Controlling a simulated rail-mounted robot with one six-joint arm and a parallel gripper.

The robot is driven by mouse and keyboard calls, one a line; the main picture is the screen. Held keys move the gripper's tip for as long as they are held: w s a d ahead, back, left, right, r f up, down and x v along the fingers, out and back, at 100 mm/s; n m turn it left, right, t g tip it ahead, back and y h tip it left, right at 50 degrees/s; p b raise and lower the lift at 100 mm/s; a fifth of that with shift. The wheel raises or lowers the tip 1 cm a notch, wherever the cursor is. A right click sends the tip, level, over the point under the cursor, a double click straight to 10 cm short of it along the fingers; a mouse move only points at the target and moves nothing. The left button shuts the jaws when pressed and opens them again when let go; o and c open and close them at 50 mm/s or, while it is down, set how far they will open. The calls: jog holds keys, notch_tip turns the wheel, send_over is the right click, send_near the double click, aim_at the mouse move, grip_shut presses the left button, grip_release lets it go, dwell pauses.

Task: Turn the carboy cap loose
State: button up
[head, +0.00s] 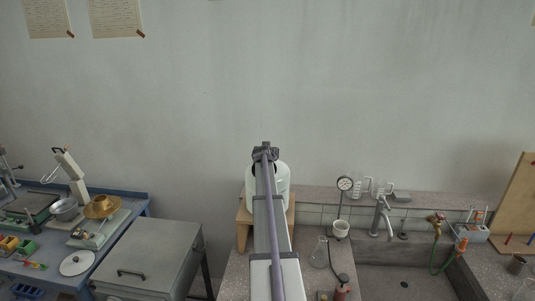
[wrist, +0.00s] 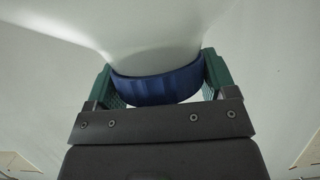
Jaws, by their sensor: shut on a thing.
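The carboy (head: 283,186) is a white vessel standing on a wooden stand (head: 243,215) in the head view, partly hidden behind my arm. In the wrist view its pale body and neck (wrist: 155,35) fill the upper middle. Its blue ribbed cap (wrist: 158,86) sits on the neck, between the green fingers of my gripper (wrist: 160,84). The fingers are shut on the cap from both sides. In the head view my gripper (head: 265,153) is at the top of the carboy, and the cap is hidden there. I cannot tell whether the cap has turned.
To the left are a grey cabinet (head: 150,255) and a blue bench (head: 135,205) with a scale and pans. The wall behind is bare near the carboy.

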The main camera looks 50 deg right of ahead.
dwell(0.3)
jog(key=o, duration=0.9)
jog(key=shift+c, duration=0.2)
jog(key=p+v, duration=0.4)
jog(key=v, duration=0.7)
jog(key=shift+w, duration=0.1)
